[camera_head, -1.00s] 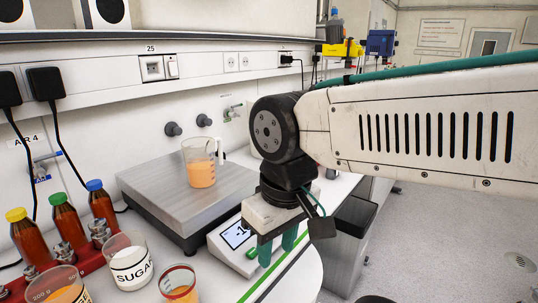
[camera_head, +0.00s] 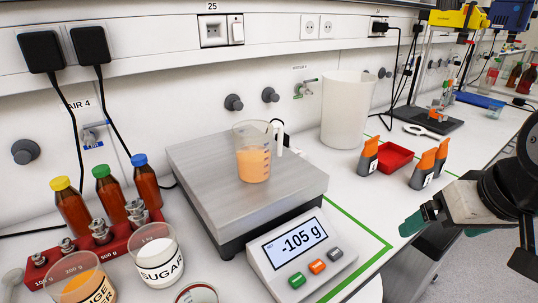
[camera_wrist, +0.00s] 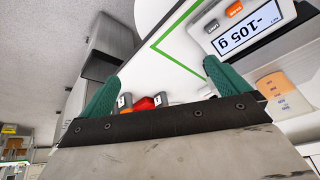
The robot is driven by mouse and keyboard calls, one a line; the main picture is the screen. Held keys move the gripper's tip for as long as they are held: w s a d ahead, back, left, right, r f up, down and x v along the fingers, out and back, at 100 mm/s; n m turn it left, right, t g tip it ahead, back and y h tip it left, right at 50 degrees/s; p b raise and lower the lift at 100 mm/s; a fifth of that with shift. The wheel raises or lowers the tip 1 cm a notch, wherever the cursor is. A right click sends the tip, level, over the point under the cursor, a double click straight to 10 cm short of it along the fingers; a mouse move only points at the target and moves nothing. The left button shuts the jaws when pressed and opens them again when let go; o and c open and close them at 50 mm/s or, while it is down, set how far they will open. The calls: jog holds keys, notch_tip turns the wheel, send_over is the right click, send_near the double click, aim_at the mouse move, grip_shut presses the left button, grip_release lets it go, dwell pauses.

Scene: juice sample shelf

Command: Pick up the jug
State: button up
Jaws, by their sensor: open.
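A clear measuring jug with orange juice (camera_head: 253,163) stands upright on the steel plate of the scale (camera_head: 205,185). A white handle shows at its right side. In the wrist view, the juice-filled jug (camera_wrist: 276,92) appears at the right edge. A tall, plain white vessel (camera_head: 347,110) stands behind the scale to the right. My gripper (camera_head: 437,222) is at the right of the head view, well apart from the jug and past the bench's front edge. In the wrist view its two green fingers (camera_wrist: 160,88) are spread with nothing held between them.
The scale's display (camera_head: 295,243) reads -105 g. Orange-topped bottles (camera_head: 424,168) flank a red tray (camera_head: 393,157) at right. The bench between scale and bottles is mostly clear.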

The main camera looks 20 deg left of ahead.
jog(key=w+a+n+t+y, duration=0.25)
jog(key=w+a, duration=0.45)
jog(key=a, duration=0.6)
jog(key=n+t+y, duration=0.2)
jog(key=t+y, duration=0.1)
jog(key=y, duration=0.1)
send_near(260, 160)
jog(key=x, duration=0.2)
jog(key=f+x, duration=0.1)
jog(key=x, duration=0.2)
jog(key=shift+d, duration=0.15)
jog(key=shift+w+a+f, duration=0.1)
jog(key=shift+w+a, duration=0.15)
jog(key=shift+a, duration=0.05)
jog(key=x, duration=0.7)
jog(key=shift+w+a+r, duration=0.1)
jog(key=shift+w+r, duration=0.05)
jog(key=shift+r, duration=0.1)
jog(key=c, duration=1.3)
jog(key=shift+r, duration=0.1)
jog(key=shift+c, duration=0.8)
jog(key=shift+r, duration=0.1)
